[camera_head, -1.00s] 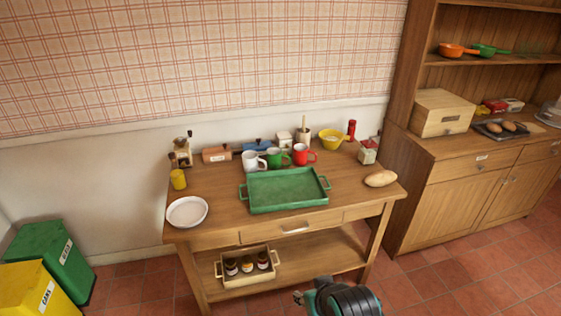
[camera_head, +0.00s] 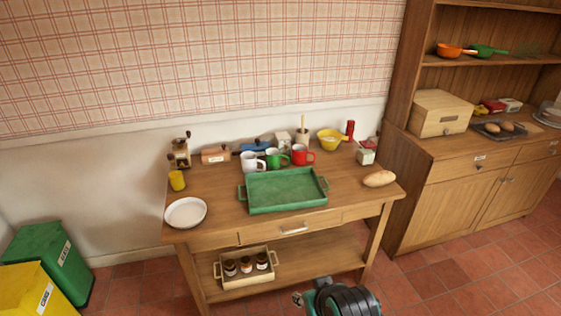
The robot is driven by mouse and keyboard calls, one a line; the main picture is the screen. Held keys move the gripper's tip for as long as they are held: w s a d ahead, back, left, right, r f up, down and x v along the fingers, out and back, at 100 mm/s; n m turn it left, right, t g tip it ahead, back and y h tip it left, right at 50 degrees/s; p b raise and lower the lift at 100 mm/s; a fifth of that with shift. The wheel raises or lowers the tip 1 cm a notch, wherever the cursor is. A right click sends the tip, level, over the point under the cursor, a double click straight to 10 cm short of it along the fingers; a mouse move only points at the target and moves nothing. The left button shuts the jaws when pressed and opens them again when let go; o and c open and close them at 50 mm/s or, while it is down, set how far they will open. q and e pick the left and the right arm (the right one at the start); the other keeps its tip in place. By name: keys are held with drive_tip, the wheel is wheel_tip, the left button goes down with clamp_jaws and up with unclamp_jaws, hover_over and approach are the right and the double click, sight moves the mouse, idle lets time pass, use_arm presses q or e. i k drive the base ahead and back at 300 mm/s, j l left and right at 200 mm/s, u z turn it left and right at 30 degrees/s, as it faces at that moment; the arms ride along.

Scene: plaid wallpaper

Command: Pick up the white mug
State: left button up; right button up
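The white mug (camera_head: 252,161) stands upright on the wooden table, behind the left part of the green tray (camera_head: 284,207). A green mug (camera_head: 277,158) stands close to its right, and a red mug (camera_head: 301,154) stands beyond that. The white mug's lower front is close to the tray's back rim. Neither of my grippers can be made out. A dark and teal part of my own body shows at the bottom edge, well in front of the table and far from the mug.
The wooden table (camera_head: 225,211) also holds a white plate (camera_head: 186,213), a yellow cup (camera_head: 177,180), a bread loaf (camera_head: 379,178) and a yellow bowl (camera_head: 332,139). A jar crate (camera_head: 262,279) is on the lower shelf. A cabinet (camera_head: 450,205) stands right; bins (camera_head: 62,262) stand left.

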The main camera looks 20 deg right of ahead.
sight(254, 164)
drive_tip(key=i+l, duration=0.2)
drive_tip(key=i, duration=0.2)
drive_tip(key=i+l, duration=0.2)
drive_tip(key=i, duration=0.2)
drive_tip(key=i+l, duration=0.15)
drive_tip(key=i, duration=0.25)
drive_tip(key=i+l, duration=0.2)
drive_tip(key=i, duration=0.2)
